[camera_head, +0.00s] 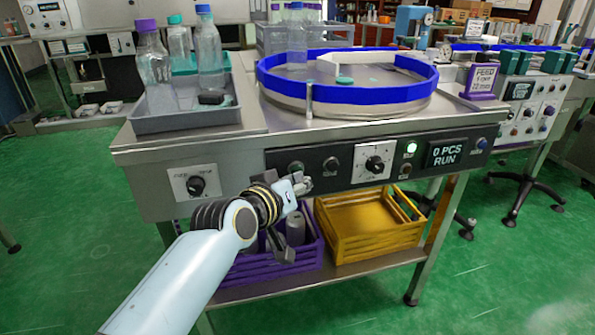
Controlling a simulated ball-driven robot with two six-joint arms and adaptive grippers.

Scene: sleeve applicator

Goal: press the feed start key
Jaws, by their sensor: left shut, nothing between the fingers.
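The black control panel (344,173) runs along the front of the steel machine. It carries two dark round keys, one at its left end (296,167) and one beside it (330,165). A white-plated knob (375,163) sits in the middle. Right of it are a lit green lamp or key (411,147) and a dark key below it (405,169). The display (449,153) reads "0 PCS RUN". Key labels are too small to read, so I cannot tell which is feed start. My left gripper (304,184) is shut and empty, just below the leftmost key; contact is unclear. My right gripper is not in view.
A blue-rimmed round feeder (350,102) and a grey tray (192,118) with bottles stand on top. A purple crate (262,268) and a yellow crate (372,243) sit on the lower shelf. A purple feed sign (482,80) stands at the right.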

